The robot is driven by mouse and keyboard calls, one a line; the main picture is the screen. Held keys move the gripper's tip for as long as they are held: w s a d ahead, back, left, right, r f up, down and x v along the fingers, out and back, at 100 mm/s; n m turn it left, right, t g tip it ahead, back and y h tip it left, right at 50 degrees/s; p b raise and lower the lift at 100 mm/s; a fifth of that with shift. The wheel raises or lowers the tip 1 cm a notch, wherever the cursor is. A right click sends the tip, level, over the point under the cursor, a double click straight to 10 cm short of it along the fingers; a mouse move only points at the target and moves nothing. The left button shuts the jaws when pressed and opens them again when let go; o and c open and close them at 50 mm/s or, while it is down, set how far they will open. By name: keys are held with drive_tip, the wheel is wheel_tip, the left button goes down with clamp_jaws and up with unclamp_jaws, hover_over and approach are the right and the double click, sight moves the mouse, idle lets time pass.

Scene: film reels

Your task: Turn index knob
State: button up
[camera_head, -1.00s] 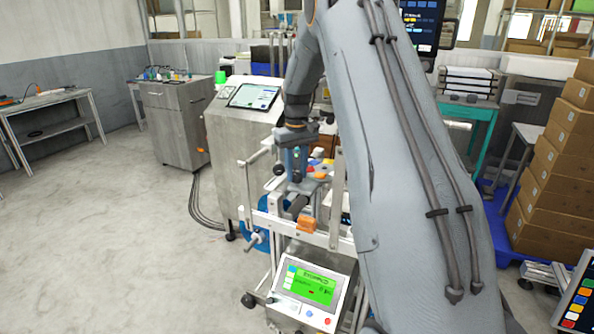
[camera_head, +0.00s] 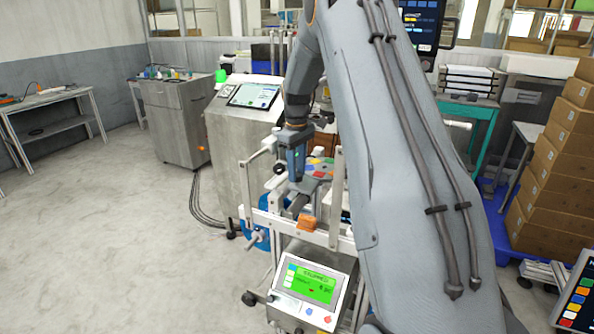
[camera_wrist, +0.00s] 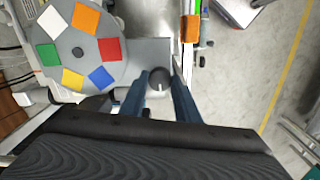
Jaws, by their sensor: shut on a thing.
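The index knob (camera_wrist: 160,77) is a small dark round knob with a pale pointer line, on a grey plate in the wrist view. My gripper (camera_wrist: 161,85) has its blue fingers on either side of it and is shut on it. Beside it on the left is a grey disc (camera_wrist: 79,53) carrying orange, white, green, yellow, blue and red squares. In the head view my gripper (camera_head: 297,176) points down over the machine frame, and the knob is hidden there. The machine's green-lit panel (camera_head: 312,285) shows text too small to read surely.
A white rail (camera_head: 275,222) with an orange block (camera_head: 308,223) runs in front of my gripper. A steel cabinet with a tablet screen (camera_head: 254,96) stands behind to the left. Stacked cartons (camera_head: 555,170) are at the right. The floor at left is clear.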

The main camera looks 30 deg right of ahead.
drive_tip(key=o, duration=1)
drive_tip(key=shift+o, duration=0.2)
drive_tip(key=shift+r+b, duration=1)
drive_tip(key=shift+r, duration=2.95)
